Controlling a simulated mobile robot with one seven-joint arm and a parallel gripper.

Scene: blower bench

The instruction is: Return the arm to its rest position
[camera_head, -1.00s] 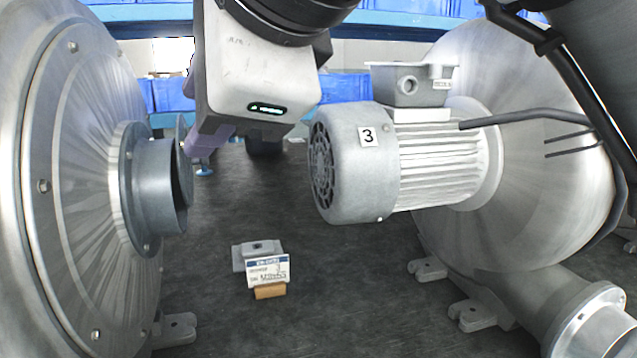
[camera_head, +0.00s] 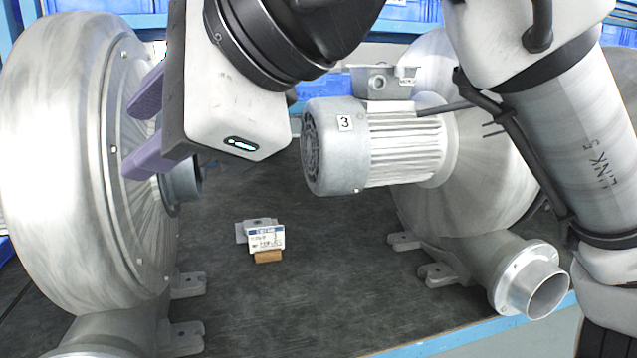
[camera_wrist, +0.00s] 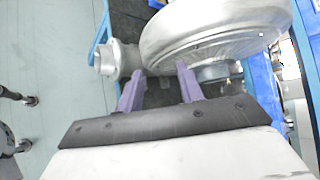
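My gripper (camera_head: 128,142) is in the upper left of the head view, in front of the left blower (camera_head: 60,150). Its two purple fingers are apart and point left, with nothing held between them. The wrist view also shows the spread fingers of my gripper (camera_wrist: 160,70), with a blower casing (camera_wrist: 215,30) and dark bench top beyond them. I cannot tell from these views whether a finger touches the casing. My white arm stretches across the upper right of the head view and hides part of the right blower (camera_head: 480,180).
A motor numbered 3 (camera_head: 385,150) faces the left blower's grey inlet (camera_head: 182,180). A small labelled card (camera_head: 266,239) stands on the dark bench (camera_head: 300,300) between the blowers. The bench's blue front edge (camera_head: 470,335) shows below. Blue bins (camera_head: 400,12) are behind.

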